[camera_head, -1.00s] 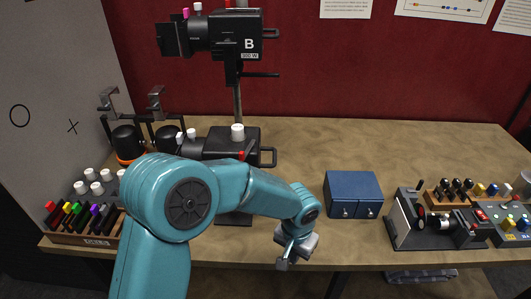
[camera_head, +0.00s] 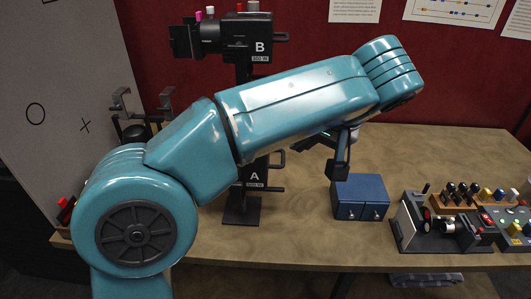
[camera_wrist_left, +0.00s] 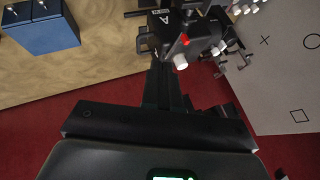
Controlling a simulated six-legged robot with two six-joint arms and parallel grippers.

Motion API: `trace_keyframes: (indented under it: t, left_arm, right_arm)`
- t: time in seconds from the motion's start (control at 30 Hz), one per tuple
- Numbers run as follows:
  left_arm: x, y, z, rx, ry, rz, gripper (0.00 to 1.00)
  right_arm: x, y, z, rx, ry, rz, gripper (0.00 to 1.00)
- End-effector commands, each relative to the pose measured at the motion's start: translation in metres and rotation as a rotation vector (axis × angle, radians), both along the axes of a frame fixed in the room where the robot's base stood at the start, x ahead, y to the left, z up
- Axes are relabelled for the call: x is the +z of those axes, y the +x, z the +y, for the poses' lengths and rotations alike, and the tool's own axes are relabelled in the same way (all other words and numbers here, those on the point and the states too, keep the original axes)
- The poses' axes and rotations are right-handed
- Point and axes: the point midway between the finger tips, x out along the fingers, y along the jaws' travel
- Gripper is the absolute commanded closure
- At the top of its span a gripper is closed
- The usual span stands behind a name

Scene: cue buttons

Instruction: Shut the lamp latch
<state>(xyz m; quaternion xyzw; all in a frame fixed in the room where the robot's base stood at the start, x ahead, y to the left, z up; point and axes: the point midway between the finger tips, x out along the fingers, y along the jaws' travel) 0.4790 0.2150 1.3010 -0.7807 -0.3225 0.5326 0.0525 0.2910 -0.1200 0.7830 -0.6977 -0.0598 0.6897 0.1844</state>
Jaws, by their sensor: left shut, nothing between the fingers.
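Two black lamp heads are on one upright stand. The upper lamp B (camera_head: 222,42) shows clear above my left arm. The lower lamp A (camera_head: 255,178) is mostly hidden behind my arm in the head view. In the left wrist view, lamp A (camera_wrist_left: 204,34) appears with a small red part (camera_wrist_left: 184,40) and a white knob (camera_wrist_left: 181,63). I cannot tell whether the red part is the latch, or how the latch stands. My right gripper is out of view.
A blue two-door box (camera_head: 361,198) stands right of the lamp stand; it also shows in the wrist view (camera_wrist_left: 45,32). A black device (camera_head: 437,228) and a control panel (camera_head: 516,225) are at the right. Bare table (camera_head: 300,235) lies in front.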

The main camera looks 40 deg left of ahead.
Motion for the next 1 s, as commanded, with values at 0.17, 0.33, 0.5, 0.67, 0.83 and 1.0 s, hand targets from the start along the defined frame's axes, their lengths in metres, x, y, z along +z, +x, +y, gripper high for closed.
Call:
trace_keyframes:
  t: [0.17, 0.33, 0.5, 0.67, 0.83, 1.0]
  left_arm:
    - [-0.006, 0.001, 0.004, 0.000, 0.001, 0.002, 1.00]
    - [-0.028, 0.007, 0.020, 0.000, 0.001, 0.005, 1.00]
    - [-0.057, 0.015, 0.040, -0.003, 0.001, 0.005, 1.00]
    - [-0.083, 0.022, 0.057, -0.004, 0.000, 0.006, 1.00]
    - [-0.079, 0.014, 0.082, -0.004, -0.001, 0.002, 1.00]
    - [-0.080, 0.011, 0.092, -0.006, -0.001, 0.003, 1.00]
  right_arm:
    - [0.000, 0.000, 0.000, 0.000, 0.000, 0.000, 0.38]
    - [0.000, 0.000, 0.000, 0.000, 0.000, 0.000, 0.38]
    - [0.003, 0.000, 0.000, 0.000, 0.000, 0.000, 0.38]
    - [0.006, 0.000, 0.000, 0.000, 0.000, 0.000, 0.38]
    - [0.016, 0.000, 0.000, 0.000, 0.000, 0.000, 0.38]
    - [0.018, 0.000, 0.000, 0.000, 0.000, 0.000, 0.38]
